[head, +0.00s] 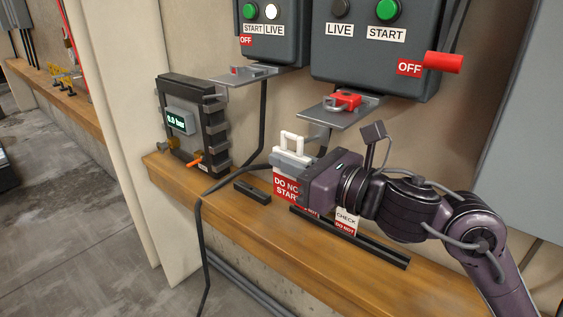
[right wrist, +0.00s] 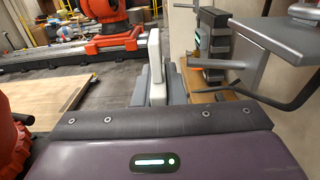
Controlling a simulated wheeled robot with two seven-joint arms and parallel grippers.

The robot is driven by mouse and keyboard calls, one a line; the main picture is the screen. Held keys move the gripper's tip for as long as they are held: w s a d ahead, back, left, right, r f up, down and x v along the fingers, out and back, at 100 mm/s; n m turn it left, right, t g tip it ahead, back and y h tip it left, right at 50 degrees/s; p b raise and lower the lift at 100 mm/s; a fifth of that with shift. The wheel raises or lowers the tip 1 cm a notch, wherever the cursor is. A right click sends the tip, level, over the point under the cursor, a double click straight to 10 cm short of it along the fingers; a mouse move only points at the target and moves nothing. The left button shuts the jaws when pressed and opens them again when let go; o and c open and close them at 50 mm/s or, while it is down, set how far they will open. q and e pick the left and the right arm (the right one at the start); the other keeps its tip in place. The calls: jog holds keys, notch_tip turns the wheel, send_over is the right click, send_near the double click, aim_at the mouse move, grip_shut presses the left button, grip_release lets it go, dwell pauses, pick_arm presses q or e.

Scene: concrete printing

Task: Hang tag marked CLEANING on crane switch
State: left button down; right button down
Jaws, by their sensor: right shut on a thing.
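My right gripper (head: 288,160) is shut on a tag (head: 286,187) above the wooden ledge. The tag has a white loop on top and a red face reading "DO NOT START", partly hidden by the gripper. The word CLEANING is not visible. In the right wrist view the white loop (right wrist: 156,68) stands upright between the grey fingers. Two dark switch boxes hang on the wall: a left one (head: 271,42) and a right one (head: 375,62) with a red handle (head: 443,62) beside OFF. No name shows which is the crane's. My left gripper is out of view.
Another tag (head: 346,219), marked CHECK, stands at a black rack (head: 365,246) on the ledge (head: 235,221). A red clasp (head: 343,101) sits on the right box's metal bracket (head: 327,118). A gauge unit (head: 192,122) reading 0.0 bar and black cables stand left.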

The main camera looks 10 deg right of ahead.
jog(key=shift+w+d+f+b, duration=0.3)
jog(key=shift+w+d, duration=0.3)
jog(key=shift+d, duration=0.15)
jog(key=shift+w+d+f+b, duration=0.25)
jog(key=shift+w+d, duration=0.35)
jog(key=shift+d, duration=0.15)
jog(key=shift+w+d+f+b, duration=0.2)
jog(key=shift+w+d+b, duration=0.1)
jog(key=shift+w+d, duration=0.4)
jog(key=shift+s, duration=0.1)
jog(key=c, duration=1.4)
grip_release()
